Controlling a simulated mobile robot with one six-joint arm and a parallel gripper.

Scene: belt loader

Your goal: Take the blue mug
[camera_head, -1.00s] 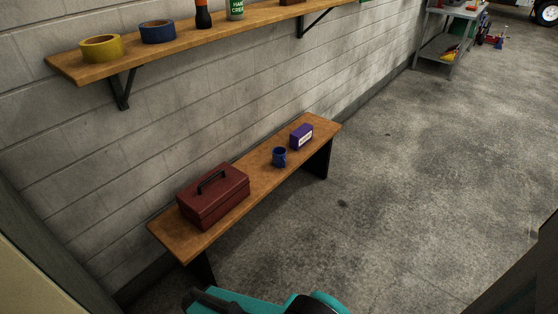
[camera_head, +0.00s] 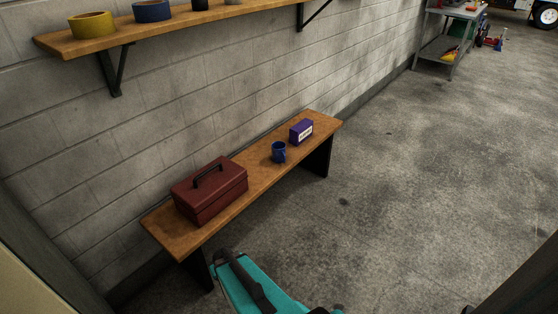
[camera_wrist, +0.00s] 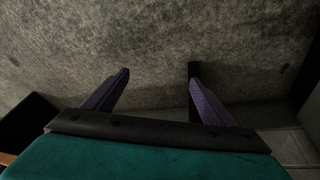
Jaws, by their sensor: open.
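The blue mug (camera_head: 278,152) stands upright on a low wooden bench (camera_head: 256,176) in the head view, between a dark red toolbox and a purple box. My gripper (camera_wrist: 158,78) shows in the wrist view with its two fingers apart and nothing between them. It faces bare grey concrete floor there. The mug does not show in the wrist view. In the head view my teal arm is at the bottom, below and in front of the bench, well apart from the mug. The gripper's fingers cannot be made out in the head view.
The red toolbox (camera_head: 209,190) fills the near end of the bench. The purple box (camera_head: 301,131) stands just beyond the mug. A wall shelf above holds a yellow tape roll (camera_head: 92,24) and a blue tape roll (camera_head: 152,11). Open concrete floor (camera_head: 400,190) lies to the right.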

